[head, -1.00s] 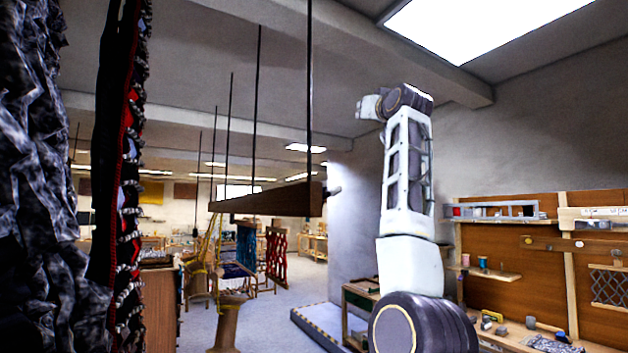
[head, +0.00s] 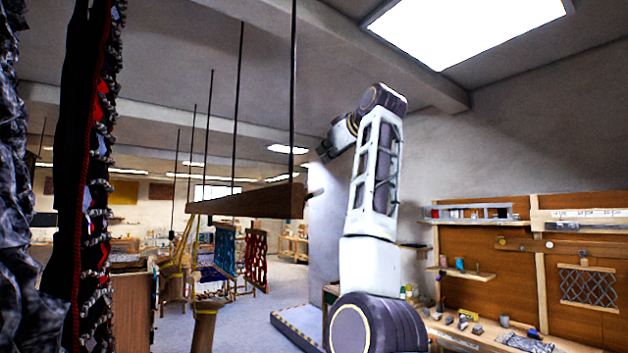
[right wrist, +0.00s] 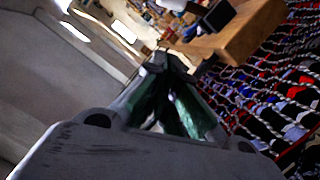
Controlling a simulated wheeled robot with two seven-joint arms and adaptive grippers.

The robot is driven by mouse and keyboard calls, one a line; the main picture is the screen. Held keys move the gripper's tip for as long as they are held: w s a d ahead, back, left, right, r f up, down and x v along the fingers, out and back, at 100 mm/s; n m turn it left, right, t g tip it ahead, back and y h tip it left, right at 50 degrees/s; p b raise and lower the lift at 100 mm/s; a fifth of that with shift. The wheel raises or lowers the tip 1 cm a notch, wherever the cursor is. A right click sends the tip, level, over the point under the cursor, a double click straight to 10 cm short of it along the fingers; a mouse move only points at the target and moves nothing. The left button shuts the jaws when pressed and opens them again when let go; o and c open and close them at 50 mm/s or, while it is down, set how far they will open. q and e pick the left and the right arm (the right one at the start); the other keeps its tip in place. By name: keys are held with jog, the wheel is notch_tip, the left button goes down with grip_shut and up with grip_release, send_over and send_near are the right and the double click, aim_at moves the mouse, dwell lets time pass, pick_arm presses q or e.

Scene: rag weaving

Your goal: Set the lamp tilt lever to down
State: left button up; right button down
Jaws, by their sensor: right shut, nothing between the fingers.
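A wooden lamp beam (head: 250,203) hangs from thin dark rods in the head view. A small dark stub (head: 314,193), perhaps the tilt lever, sticks out from its right end; its setting is unclear. My right gripper (head: 322,155) is above and slightly right of that end, pointing down and left, apart from it in the picture. In the right wrist view my right gripper (right wrist: 168,62) is shut and empty. The wooden beam (right wrist: 240,32) shows there at upper right, with a dark and white piece (right wrist: 212,16) at its near end. My left gripper is out of view.
A dark hanging textile with red bits and beads (head: 85,190) stands close on the left. A wooden workbench (head: 500,335) with shelves and small items is at right. Open floor (head: 265,325) lies between.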

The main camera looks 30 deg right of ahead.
jog(key=shift+w, duration=0.15)
jog(key=p, duration=0.4)
send_over(310, 196)
jog(key=s+d, duration=0.1)
jog(key=shift+f, duration=2.9)
jog(key=shift+d+f, duration=0.1)
jog(key=shift+d, duration=0.05)
jog(key=shift+d+f+m, duration=0.1)
jog(key=shift+d+m, duration=0.05)
jog(key=shift+m, duration=0.15)
